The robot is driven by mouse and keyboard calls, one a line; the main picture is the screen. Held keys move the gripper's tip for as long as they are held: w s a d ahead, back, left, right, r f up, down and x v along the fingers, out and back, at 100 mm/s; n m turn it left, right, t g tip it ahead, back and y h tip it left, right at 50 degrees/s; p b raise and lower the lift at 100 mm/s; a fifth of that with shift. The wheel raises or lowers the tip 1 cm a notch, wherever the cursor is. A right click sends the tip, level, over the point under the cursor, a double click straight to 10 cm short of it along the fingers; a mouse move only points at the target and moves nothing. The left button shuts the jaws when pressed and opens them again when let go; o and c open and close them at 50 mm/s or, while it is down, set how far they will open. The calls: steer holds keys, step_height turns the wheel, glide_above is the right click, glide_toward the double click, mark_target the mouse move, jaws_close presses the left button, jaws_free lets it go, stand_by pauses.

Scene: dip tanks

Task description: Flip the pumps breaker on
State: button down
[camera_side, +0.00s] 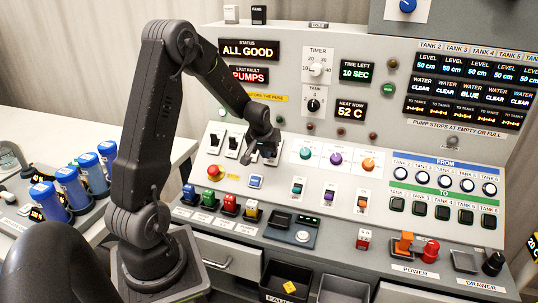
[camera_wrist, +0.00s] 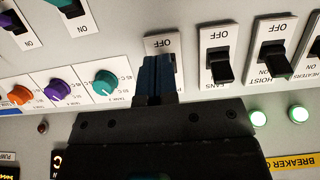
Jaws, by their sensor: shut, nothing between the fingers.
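My gripper (camera_side: 268,152) is at the right end of the breaker row on the sloped panel. In the wrist view its dark blue fingers (camera_wrist: 158,76) are together, with nothing held between them. They are in front of a white breaker plate (camera_wrist: 158,42) marked OFF, next to the one labelled FANS. My fingers hide its name, and its lever is hidden or cannot be told from them. I cannot tell if they touch it. The fans breaker (camera_wrist: 221,68) and hoist breaker (camera_wrist: 272,62) have black levers leaning away from their OFF marks.
The last fault display (camera_side: 249,75) reads PUMPS. Close by are the coloured tank knobs (camera_side: 335,158), lower rocker switches (camera_side: 298,188) and a red emergency-style button (camera_side: 214,171). Blue-capped bottles (camera_side: 74,187) stand at the left.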

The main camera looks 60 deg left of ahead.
steer(key=shift+f, duration=0.6)
steer(key=shift+f, duration=0.3)
steer(key=shift+w+a+r, duration=0.2)
steer(key=shift+w+a, duration=0.15)
steer(key=shift+a, duration=0.05)
steer(key=shift+w+a+r, duration=0.15)
steer(key=shift+w+a, duration=0.1)
steer(key=shift+a, duration=0.05)
steer(key=shift+w+a+r, duration=0.25)
steer(key=shift+w+a, duration=0.3)
steer(key=shift+a, duration=0.05)
steer(key=shift+w+a+r, duration=0.2)
steer(key=shift+w+a, duration=0.3)
steer(key=shift+a, duration=0.1)
stand_by(0.7)
steer(key=shift+s+d+r, duration=0.5)
steer(key=shift+s+d, duration=0.15)
steer(key=shift+d, duration=0.1)
steer(key=shift+s+d+r, duration=0.45)
steer(key=shift+s+d, duration=0.2)
steer(key=shift+d, duration=0.1)
